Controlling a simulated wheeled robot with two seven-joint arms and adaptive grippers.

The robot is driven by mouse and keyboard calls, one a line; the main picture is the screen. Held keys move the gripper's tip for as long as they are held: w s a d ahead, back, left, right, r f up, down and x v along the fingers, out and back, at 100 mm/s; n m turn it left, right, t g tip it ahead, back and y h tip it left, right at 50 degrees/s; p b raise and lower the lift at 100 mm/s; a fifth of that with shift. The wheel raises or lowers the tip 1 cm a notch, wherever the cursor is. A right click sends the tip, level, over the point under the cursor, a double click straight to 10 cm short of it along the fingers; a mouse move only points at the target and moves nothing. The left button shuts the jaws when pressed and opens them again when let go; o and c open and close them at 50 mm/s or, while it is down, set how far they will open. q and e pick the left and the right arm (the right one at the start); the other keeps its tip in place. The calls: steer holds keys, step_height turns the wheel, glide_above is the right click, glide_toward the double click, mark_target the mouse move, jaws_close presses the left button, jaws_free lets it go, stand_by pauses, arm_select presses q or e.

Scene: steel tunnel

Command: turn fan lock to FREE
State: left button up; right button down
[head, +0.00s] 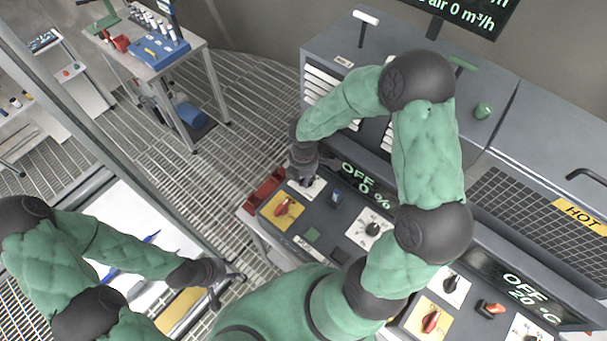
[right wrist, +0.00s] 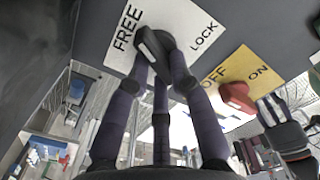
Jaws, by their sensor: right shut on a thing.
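The fan lock is a black knob (right wrist: 155,50) with a white mark, on a white plate (right wrist: 112,62) lettered FREE and LOCK. In the right wrist view its handle lies between the two words; I cannot tell exactly which one it points at. My right gripper (right wrist: 162,75) is shut on the knob, its dark fingers around it. In the head view my right gripper (head: 304,178) is at the far left end of the control panel, covering the knob, with part of the white plate (head: 312,190) showing. My left gripper (head: 229,290) is open and empty, low at the left.
Beside the plate is a red switch (head: 284,208) on a yellow OFF/ON plate (head: 275,221). A dial (head: 372,229) and a display (head: 361,183) reading OFF 0 % are further right. A red tray (head: 264,190) adjoins the panel's left end. Grated floor (head: 245,110) is open behind.

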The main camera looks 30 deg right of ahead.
steer(key=shift+n, duration=0.5)
steer(key=c, duration=1.1)
jaws_free()
steer(key=shift+r, duration=0.1)
step_height(320, 180, up, 12)
